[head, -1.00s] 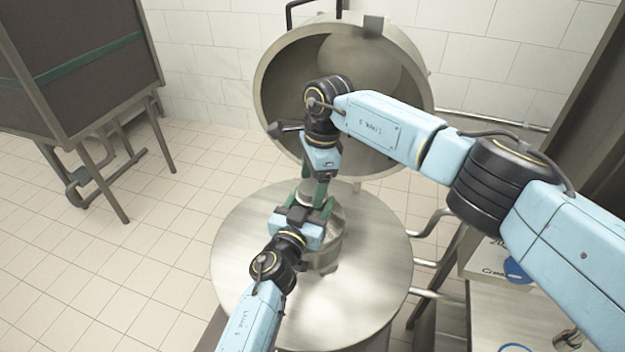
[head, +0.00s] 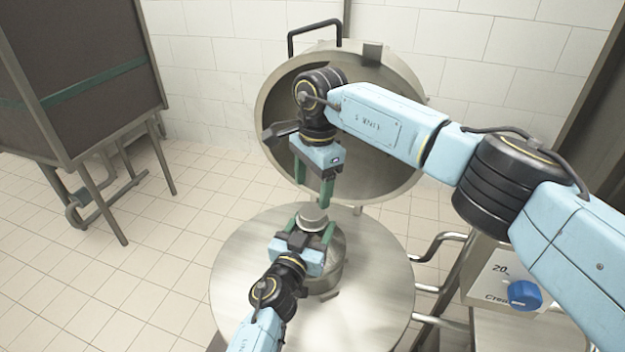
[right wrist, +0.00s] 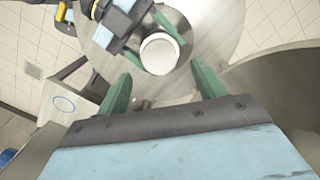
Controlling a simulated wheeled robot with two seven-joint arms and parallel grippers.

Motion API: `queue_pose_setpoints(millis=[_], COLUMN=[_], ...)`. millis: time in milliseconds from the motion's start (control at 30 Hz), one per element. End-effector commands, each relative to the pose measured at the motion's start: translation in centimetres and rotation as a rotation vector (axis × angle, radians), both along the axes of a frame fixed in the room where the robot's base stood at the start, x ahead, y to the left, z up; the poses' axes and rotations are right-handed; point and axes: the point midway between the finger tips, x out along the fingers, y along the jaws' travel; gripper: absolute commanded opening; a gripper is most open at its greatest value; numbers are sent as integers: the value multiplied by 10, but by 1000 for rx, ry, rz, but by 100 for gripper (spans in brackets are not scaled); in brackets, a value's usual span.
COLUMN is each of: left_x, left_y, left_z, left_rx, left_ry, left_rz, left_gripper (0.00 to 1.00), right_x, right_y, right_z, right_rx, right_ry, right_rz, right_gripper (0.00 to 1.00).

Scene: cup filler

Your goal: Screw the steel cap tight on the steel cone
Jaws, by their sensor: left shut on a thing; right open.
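The steel cap (head: 311,217) is the round pale top between my left gripper's green fingers. It sits on the steel cone (head: 335,262), which stands upright on the round steel table (head: 380,275). My left gripper (head: 309,232) is shut on the cone, just under the cap. My right gripper (head: 314,193) is open and empty, pointing down above the cap and apart from it. In the right wrist view the cap (right wrist: 160,53) shows beyond my open right fingers (right wrist: 162,84). The seam between cap and cone is not clear.
A large round steel vessel (head: 415,85) stands open behind the table. A box with a blue knob (head: 525,294) is at the right, near bent steel pipes (head: 436,238). A dark rack (head: 80,70) stands at the left. Tiled floor is free between.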

Motion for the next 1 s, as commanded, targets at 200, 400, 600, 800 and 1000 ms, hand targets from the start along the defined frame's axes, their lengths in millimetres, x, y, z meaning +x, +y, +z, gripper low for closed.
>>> queue_pose_setpoints(millis=[200,400,600,800,1000], left_x=[0,-1,-1,0,0], left_y=[0,0,0,0,0], left_z=[-1,-1,-1,-1,-1], left_rx=[1,1,1,1,1], left_ry=[2,2,2,2,2], left_rz=[0,0,0,0,0], left_gripper=[0,0,0,0,0], right_x=[0,0,0,-1,-1], right_y=[1,0,0,0,1], right_z=[13,15,15,1,-31], right_rx=[-57,-68,-68,-68,-66], right_ry=[-29,-32,-32,-28,-28], right_rz=[234,284,282,280,280], right_gripper=[69,69,69,69,69])
